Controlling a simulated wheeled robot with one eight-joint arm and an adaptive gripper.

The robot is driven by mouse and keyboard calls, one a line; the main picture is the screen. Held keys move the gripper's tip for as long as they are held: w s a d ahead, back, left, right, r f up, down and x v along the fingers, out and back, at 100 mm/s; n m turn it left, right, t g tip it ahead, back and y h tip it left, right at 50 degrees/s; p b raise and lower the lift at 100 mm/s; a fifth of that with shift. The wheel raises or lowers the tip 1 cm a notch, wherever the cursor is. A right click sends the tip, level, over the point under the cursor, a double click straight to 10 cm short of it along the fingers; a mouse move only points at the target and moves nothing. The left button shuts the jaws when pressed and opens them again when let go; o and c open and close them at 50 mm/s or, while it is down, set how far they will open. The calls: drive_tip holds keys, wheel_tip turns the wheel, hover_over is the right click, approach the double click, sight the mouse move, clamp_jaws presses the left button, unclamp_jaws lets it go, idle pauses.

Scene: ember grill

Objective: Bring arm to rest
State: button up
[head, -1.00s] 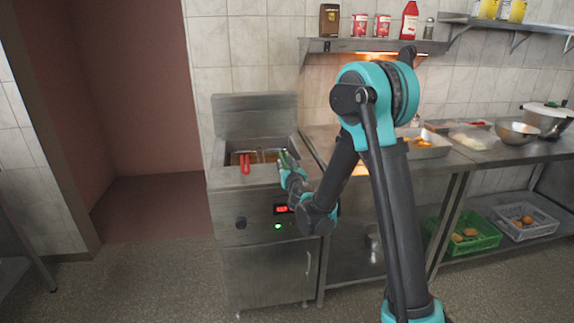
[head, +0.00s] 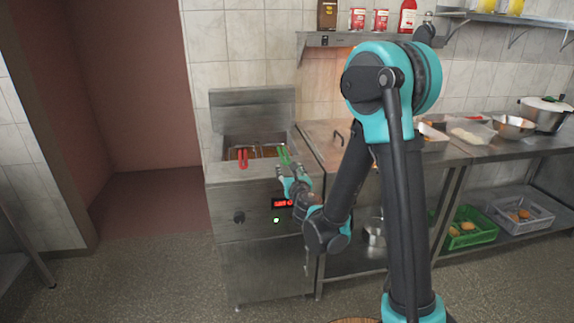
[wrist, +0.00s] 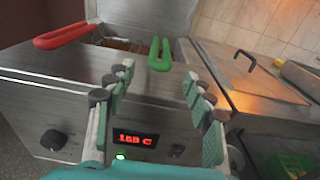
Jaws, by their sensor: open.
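My gripper (head: 289,171) is open in front of the deep fryer (head: 262,218), near the green basket handle. In the wrist view the two fingers of my gripper (wrist: 160,100) stand wide apart with nothing between them. The green handle (wrist: 159,54) lies beyond the fingertips and appears free of them. The red handle (wrist: 66,36) is to its left. My arm is bent, with its elbow high at the right of the head view.
A steel counter (head: 330,140) adjoins the fryer on the right, with bowls and pans farther along. A wall shelf (head: 330,40) hangs above. A green crate (head: 465,232) and a grey crate (head: 521,217) sit on the lower shelf. The floor at left is clear.

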drive_tip(key=s+d+f+m+g+h, duration=0.2)
drive_tip(key=s+d+m+g+h, duration=0.15)
drive_tip(key=d+m, duration=0.75)
drive_tip(key=s+d+f+m+g+h, duration=0.2)
drive_tip(key=s+d+m+h, duration=0.25)
drive_tip(key=d+m, duration=0.65)
drive_tip(key=s+d+f+m+g+y, duration=0.1)
drive_tip(key=s+d+f+m+g, duration=0.1)
drive_tip(key=s+m, duration=0.6)
drive_tip(key=s+d+f+m+g+y, duration=0.2)
drive_tip(key=s+f+m+g, duration=0.3)
drive_tip(key=s, duration=0.8)
wheel_tip(320, 180, down, 2)
drive_tip(key=m, duration=0.4)
drive_tip(key=shift+d, duration=0.2)
